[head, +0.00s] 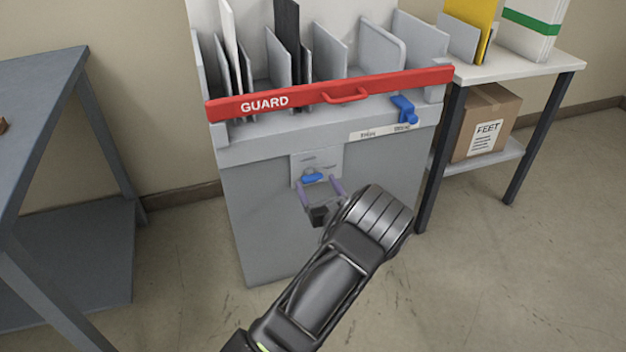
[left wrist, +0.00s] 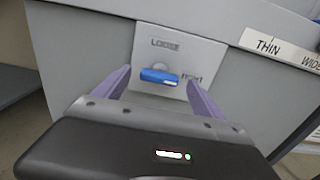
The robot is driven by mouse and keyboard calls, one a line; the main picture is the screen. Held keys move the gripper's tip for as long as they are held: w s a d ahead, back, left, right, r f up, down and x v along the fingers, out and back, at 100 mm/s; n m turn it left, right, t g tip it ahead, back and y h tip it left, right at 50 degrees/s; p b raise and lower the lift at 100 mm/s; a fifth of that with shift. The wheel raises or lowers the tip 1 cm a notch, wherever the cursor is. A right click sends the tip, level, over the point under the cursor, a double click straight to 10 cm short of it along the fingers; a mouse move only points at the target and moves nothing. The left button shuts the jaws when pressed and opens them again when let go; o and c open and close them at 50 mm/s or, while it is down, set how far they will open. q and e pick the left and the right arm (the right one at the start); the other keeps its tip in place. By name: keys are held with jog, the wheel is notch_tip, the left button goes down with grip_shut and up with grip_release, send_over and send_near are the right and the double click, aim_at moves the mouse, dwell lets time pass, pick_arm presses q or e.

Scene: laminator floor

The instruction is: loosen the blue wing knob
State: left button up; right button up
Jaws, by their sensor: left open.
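The blue wing knob (head: 312,177) sits on a light grey plate (head: 328,160) on the front of the grey machine. In the left wrist view the knob (left wrist: 159,76) lies about level, under the word LOOSE, with another word partly hidden at its right. My left gripper (head: 319,185) is open, its purple fingers pointing at the plate. In the left wrist view the fingertips (left wrist: 160,78) stand at either side of the knob, with a gap on both sides. I cannot tell how far the tips are from the plate. My right gripper is not in view.
A red GUARD bar (head: 330,94) crosses the machine above the plate. A blue lever (head: 404,108) stands near a THIN/WIDE label (left wrist: 283,48). A grey table (head: 40,110) is at left; a side table (head: 520,68) with a cardboard box (head: 485,120) below is at right.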

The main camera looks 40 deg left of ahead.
aim_at(314, 181)
pick_arm(q)
jog(key=x, duration=0.4)
jog(key=shift+b, duration=0.35)
jog(key=c, duration=1.4)
